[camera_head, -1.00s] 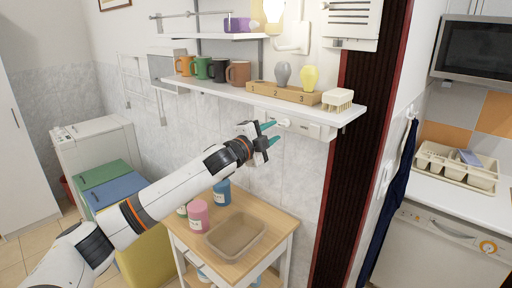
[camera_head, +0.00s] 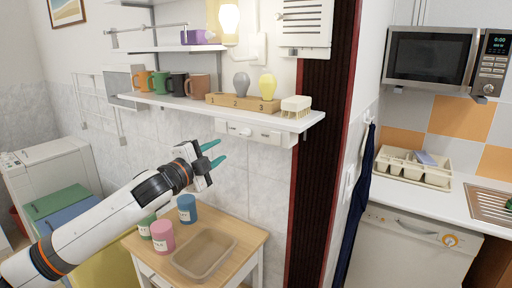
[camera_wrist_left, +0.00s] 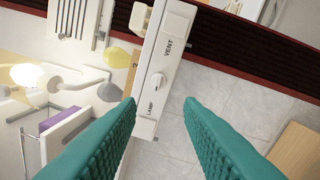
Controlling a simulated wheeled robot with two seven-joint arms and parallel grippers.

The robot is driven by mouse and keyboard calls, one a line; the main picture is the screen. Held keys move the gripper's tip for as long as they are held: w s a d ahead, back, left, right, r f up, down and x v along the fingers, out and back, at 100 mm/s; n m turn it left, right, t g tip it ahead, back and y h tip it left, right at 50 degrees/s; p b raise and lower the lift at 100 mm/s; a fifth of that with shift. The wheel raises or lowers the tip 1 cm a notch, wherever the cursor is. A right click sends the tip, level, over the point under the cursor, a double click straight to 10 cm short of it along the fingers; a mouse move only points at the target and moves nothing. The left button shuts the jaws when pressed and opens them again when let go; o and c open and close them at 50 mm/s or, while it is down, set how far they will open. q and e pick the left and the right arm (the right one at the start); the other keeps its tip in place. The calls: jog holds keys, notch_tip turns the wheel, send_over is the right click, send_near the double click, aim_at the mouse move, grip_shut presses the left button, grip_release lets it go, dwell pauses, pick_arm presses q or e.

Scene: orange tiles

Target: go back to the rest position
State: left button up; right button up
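My left gripper (camera_head: 214,153) is open and empty in the head view. It is in front of the tiled wall, below the shelf and above the small wooden table. In the left wrist view its two teal fingers (camera_wrist_left: 160,105) stand apart with nothing between them. Past them is the white switch panel (camera_wrist_left: 165,60), marked VENT and LAMP, with a knob (camera_wrist_left: 156,82). In the head view this panel (camera_head: 270,136) is under the shelf, up and right of the gripper, and apart from it. My right gripper is not in view.
The shelf (camera_head: 190,105) holds mugs, a wooden block with two bulbs, and a brush. A lit lamp (camera_head: 229,18) hangs above. The wooden table (camera_head: 250,238) carries a tray (camera_head: 180,262) and jars. A dark ribbed column (camera_head: 318,180) stands to the right.

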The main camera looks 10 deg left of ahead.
pick_arm(q)
jog(key=s+d+f+n+g+y, duration=0.1)
jog(key=s+d+f+n+g, duration=0.2)
jog(key=f, duration=0.5)
jog(key=s+d+f+n+g, duration=0.1)
jog(key=s+d+f+n, duration=0.1)
jog(key=s+d+f, duration=0.45)
jog(key=s+d+f+n+g+y, duration=0.1)
jog(key=s+f+n, duration=0.15)
jog(key=f, duration=0.75)
jog(key=s+a+f+n+g+y, duration=0.1)
jog(key=s+a+f+n+g, duration=0.3)
jog(key=s, duration=0.6)
jog(key=s+d+f+n+g+y, duration=0.1)
jog(key=s+f+n+g, duration=0.1)
jog(key=s+f, duration=0.5)
jog(key=s+a+f+n+g+y, duration=0.2)
jog(key=s+f+n+g, duration=0.1)
jog(key=s, duration=0.9)
notch_tip(320, 180, down, 30)
jog(key=s+g+b, duration=0.1)
jog(key=s+b, duration=0.1)
jog(key=b, duration=0.2)
jog(key=s+a+f+g+b, duration=0.1)
jog(key=s+a+f+b, duration=0.2)
jog(key=s+f, duration=1.3)
notch_tip(320, 180, down, 3)
jog(key=shift+f+m+g, duration=0.1)
jog(key=shift+m+g, duration=0.2)
jog(key=shift+m, duration=0.05)
